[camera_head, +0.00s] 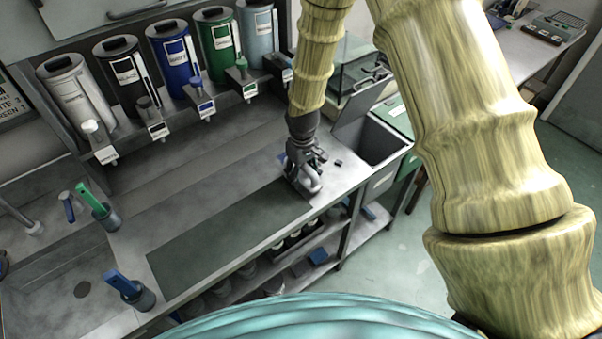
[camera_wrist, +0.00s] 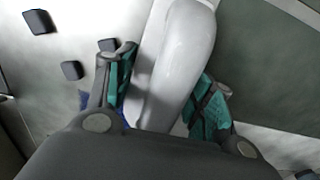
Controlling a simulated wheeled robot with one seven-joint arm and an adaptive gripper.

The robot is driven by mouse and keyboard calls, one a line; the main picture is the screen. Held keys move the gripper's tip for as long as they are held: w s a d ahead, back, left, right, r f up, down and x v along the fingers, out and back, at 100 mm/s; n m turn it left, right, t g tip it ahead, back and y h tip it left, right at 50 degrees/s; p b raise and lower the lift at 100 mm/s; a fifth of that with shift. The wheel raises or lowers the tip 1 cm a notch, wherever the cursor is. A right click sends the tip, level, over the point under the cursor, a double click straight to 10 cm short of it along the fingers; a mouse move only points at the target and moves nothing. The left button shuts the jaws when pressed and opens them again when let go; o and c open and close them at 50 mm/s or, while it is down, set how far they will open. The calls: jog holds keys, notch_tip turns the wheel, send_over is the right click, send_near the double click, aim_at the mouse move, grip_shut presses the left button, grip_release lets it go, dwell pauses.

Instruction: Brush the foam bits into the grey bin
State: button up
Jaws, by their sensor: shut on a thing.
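My gripper (camera_head: 304,172) is low over the right end of the counter. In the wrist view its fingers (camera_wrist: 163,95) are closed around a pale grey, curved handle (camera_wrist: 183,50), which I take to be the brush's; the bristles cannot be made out. Small dark foam bits lie on the metal counter left of the handle: one at the upper left (camera_wrist: 38,22), one lower (camera_wrist: 72,70), and one near the left finger (camera_wrist: 108,44). A dark bit (camera_head: 338,162) also shows right of my gripper in the head view. The grey bin (camera_head: 378,143) stands open at the counter's right end.
A dark green mat (camera_head: 215,238) lies along the counter's front, left of my gripper. Several labelled canisters (camera_head: 125,83) line the back. A sink (camera_head: 75,275) is at the left. A glass tank (camera_head: 357,75) stands behind the bin.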

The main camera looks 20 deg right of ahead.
aim_at(350, 151)
jog(key=shift+w+d+p, duration=0.1)
jog(key=shift+w+d, duration=1)
jog(key=shift+d, duration=1.95)
jog(key=shift+w+d+p, duration=0.1)
jog(key=shift+w+d, duration=1.05)
jog(key=shift+d, duration=1.9)
jog(key=shift+w+d+p, duration=0.1)
jog(key=shift+w+d, duration=1)
jog(key=shift+d, duration=1.95)
jog(key=shift+w+d+r, duration=0.1)
jog(key=shift+w+d, duration=0.1)
jog(key=shift+d, duration=0.6)
jog(key=shift+a, duration=0.35)
jog(key=shift+d, duration=0.2)
